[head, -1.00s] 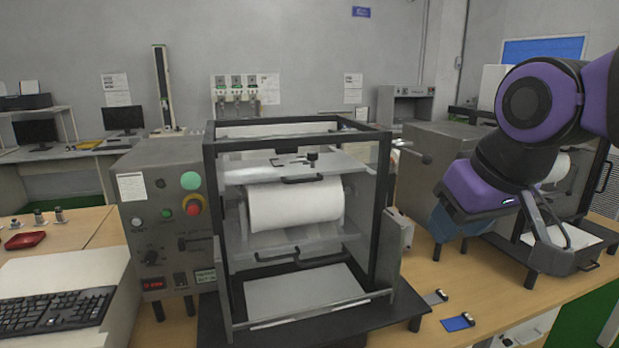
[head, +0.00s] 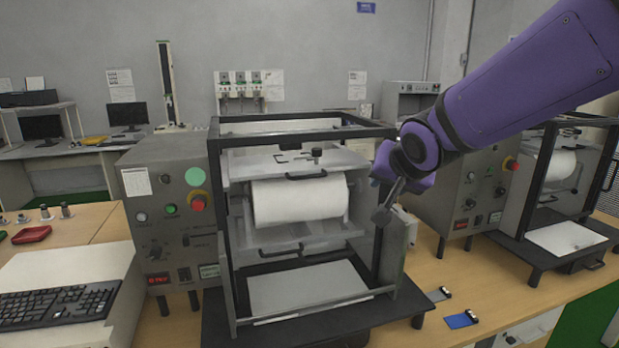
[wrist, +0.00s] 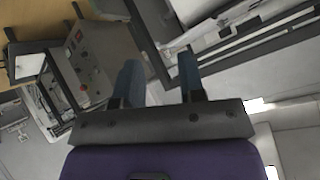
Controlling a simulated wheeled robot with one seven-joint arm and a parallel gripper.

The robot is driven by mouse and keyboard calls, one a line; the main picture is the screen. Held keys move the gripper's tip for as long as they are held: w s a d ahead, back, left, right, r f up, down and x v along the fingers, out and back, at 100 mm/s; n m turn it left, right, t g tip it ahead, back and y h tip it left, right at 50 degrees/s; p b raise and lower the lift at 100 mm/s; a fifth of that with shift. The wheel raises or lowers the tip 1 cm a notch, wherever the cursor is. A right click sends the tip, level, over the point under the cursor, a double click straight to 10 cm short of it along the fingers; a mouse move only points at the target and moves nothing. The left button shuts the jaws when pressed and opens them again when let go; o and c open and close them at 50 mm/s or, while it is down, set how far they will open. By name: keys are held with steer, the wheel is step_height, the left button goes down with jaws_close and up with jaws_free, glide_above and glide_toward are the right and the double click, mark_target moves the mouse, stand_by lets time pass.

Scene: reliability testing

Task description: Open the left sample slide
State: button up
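The left machine (head: 216,180) has a black open frame around a white roll (head: 300,199). A sample slide (head: 290,172) with a black handle (head: 306,176) sits above the roll. A second black handle (head: 292,251) is below it, over a pale flat plate (head: 305,289). I cannot tell from the picture which of these is the named slide. My arm reaches in from the upper right, with its wrist beside the frame's right side. In the wrist view my gripper (wrist: 158,75) has its two blue fingers apart with nothing between them.
A similar right machine (head: 480,180) stands behind my arm, with a pale tray (head: 566,238) at its front. Two small tagged items, one blue (head: 461,320), lie on the wooden bench (head: 490,280). A keyboard (head: 60,306) is at the left.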

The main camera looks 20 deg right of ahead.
steer(key=w+a+f+m+t+y, duration=0.2)
steer(key=w+f+m, duration=0.1)
steer(key=w, duration=0.5)
steer(key=m+t+y, duration=0.3)
steer(key=m+y, duration=0.2)
steer(key=y, duration=0.1)
glide_toward(311, 177)
steer(key=x, duration=1)
steer(key=shift+w+a, duration=0.15)
steer(key=shift+w, duration=0.15)
steer(key=shift+c, duration=0.3)
jaws_close()
